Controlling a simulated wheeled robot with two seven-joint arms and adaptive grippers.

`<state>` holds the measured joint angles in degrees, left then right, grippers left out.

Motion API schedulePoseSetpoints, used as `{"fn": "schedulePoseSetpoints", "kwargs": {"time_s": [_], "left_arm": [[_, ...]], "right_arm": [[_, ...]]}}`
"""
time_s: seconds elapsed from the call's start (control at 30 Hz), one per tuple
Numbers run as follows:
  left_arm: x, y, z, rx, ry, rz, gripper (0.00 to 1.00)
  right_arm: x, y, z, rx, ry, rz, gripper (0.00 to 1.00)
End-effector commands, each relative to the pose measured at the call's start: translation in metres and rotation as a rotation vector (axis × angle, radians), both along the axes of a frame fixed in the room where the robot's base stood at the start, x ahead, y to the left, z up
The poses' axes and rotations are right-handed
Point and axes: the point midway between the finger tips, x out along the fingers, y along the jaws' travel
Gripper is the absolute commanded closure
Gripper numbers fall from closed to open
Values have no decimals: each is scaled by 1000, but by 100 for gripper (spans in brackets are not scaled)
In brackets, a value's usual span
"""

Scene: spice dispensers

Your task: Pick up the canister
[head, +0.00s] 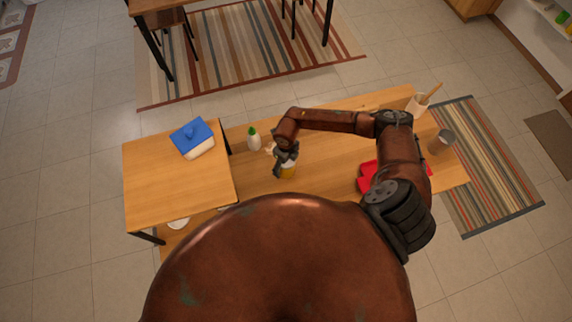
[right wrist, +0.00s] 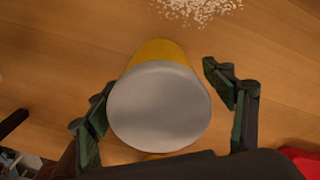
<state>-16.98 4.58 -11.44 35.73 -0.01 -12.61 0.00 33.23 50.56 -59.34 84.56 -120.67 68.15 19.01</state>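The canister (right wrist: 160,105) is yellow with a round grey top, seen from above in the right wrist view. In the head view the canister (head: 288,172) stands on the wooden table, partly hidden by my right gripper (head: 283,162). In the right wrist view my right gripper (right wrist: 168,108) is open with its fingers on both sides of the canister. The left-hand finger is close against the canister's edge; I cannot tell whether it touches. A gap shows between the right-hand finger and the canister. My left gripper is not in view.
White grains (right wrist: 200,8) lie beyond the canister. A white bottle with a green cap (head: 254,140) stands left of my gripper. A blue-lidded container (head: 193,138) is on the left table. A red object (head: 367,178), a utensil cup (head: 416,105) and a grey cup (head: 441,141) are right.

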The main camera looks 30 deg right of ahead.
Motion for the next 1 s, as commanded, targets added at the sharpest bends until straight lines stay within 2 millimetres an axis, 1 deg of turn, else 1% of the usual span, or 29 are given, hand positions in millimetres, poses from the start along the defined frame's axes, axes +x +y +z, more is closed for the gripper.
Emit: {"fn": "schedulePoseSetpoints", "kwargs": {"time_s": [0.03, 0.07, 0.63, 0.87, 1.0], "left_arm": [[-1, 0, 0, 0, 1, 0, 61], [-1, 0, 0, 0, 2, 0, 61], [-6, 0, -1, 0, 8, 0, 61], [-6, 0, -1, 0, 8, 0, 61], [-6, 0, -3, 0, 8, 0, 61]], "right_arm": [[0, 0, 0, 0, 0, 0, 30], [0, 0, 0, 0, 0, 0, 32], [0, 0, 0, 0, 0, -1, 71], [0, 0, 1, 0, -1, -1, 71], [1, 0, 5, 0, -1, 0, 71]]}}
